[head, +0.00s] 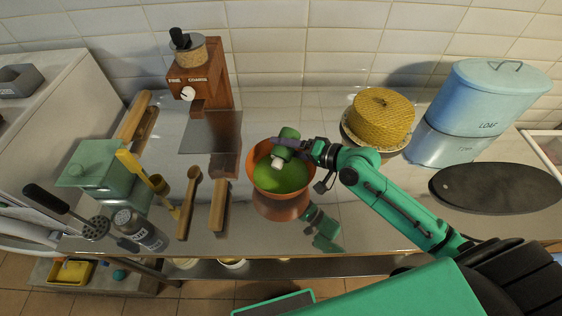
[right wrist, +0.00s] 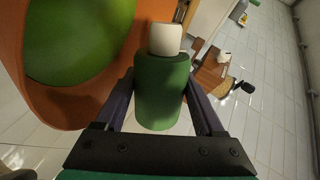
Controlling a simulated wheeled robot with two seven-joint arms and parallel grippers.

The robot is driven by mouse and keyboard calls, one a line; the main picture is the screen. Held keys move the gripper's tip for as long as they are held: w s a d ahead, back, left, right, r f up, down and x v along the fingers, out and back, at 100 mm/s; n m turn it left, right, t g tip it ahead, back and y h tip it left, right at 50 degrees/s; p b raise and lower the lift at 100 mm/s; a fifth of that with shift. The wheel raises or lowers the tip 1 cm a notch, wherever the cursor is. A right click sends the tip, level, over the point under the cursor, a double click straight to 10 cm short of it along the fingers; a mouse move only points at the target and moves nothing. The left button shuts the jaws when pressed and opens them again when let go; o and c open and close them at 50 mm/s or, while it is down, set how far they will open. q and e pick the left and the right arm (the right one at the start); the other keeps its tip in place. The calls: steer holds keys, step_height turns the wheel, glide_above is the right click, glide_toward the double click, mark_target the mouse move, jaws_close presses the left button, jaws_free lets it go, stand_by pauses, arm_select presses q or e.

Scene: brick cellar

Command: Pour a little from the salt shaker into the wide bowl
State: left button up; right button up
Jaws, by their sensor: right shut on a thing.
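The wide bowl (head: 256,180) is orange with a green inside and stands on the shiny counter in the middle of the head view. It also shows at the left of the right wrist view (right wrist: 45,105). The salt shaker (head: 289,138) is a green cylinder with a white top. My right gripper (head: 311,150) is shut on its green body, which also shows between the fingers in the right wrist view (right wrist: 162,95). The shaker is tilted over the bowl, its white top (head: 277,162) pointing down toward the green inside. No falling salt can be made out. My left gripper is not in view.
A brown grinder (head: 205,90) stands behind the bowl. Wooden tools (head: 189,200) and a green box (head: 98,172) are left. A yellow woven dome (head: 380,115), a blue bin (head: 480,110) and a dark oval board (head: 495,187) are right.

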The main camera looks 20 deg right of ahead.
steer(key=shift+s+a+r+n+t+p, duration=0.15)
steer(key=shift+r+n+t+p, duration=0.1)
steer(key=shift+n+t+p, duration=0.35)
stand_by(2.4)
steer(key=shift+f, duration=0.1)
